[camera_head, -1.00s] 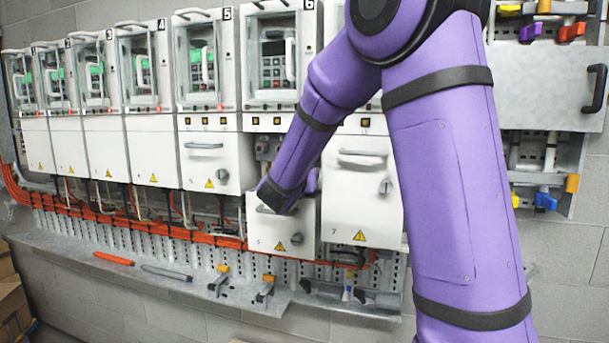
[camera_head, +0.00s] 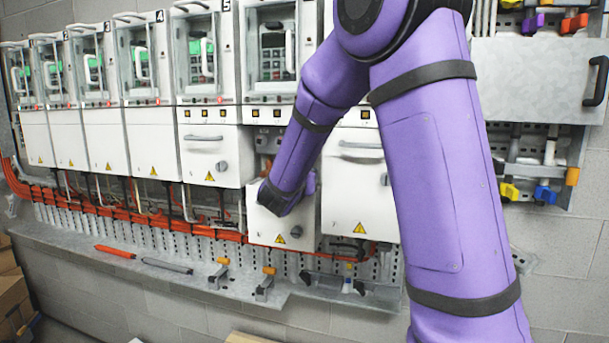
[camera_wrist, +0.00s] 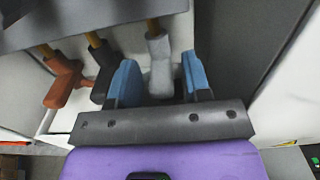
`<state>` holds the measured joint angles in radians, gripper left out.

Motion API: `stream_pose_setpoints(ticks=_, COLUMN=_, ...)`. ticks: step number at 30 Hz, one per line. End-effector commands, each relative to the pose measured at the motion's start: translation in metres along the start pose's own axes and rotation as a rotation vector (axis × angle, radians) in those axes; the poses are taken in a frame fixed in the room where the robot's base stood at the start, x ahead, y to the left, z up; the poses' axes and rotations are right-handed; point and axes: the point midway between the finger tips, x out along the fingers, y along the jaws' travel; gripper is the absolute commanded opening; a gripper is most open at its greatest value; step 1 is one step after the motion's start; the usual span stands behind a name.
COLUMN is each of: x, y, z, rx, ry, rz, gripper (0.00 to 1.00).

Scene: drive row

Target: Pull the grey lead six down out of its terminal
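In the wrist view, the grey lead (camera_wrist: 159,72) hangs from an orange-yellow terminal pin under a dark grey plate edge. My gripper (camera_wrist: 157,62) is open, with its two blue-padded fingers on either side of the grey lead. A narrow gap shows between the lead and each pad. A black lead (camera_wrist: 101,68) is just left of the left finger, and a brown lead (camera_wrist: 63,80) is further left. In the head view, the white box cover of drive six (camera_head: 283,226) hangs lowered; my purple wrist is in front of it and hides the gripper and leads.
Closed white covers flank it: cover seven (camera_head: 360,195) on the right and cover five (camera_head: 212,155) on the left. A grey ledge (camera_head: 210,270) with tools and clamps runs below. An orange cable bundle (camera_head: 130,215) runs behind the row. A grey wall stands close right in the wrist view.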

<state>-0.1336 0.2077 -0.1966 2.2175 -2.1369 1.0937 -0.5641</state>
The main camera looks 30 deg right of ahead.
Motion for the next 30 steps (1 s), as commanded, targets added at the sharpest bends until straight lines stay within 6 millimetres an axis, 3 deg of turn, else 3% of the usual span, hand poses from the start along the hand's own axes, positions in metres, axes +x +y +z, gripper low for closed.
stream_pose_setpoints(ticks=8, x=0.0, y=0.0, z=0.0, rx=0.0, ry=-0.001, rz=0.0, gripper=0.49)
stream_pose_setpoints(ticks=13, x=-0.011, y=0.0, z=0.001, rx=0.001, ry=-0.001, rz=0.0, gripper=0.49)
stream_pose_setpoints(ticks=24, x=-0.077, y=0.001, z=0.0, rx=0.001, ry=0.0, rz=0.002, gripper=0.49)
stream_pose_setpoints(ticks=30, x=-0.101, y=0.001, z=0.0, rx=0.0, ry=0.0, rz=0.002, gripper=0.49)
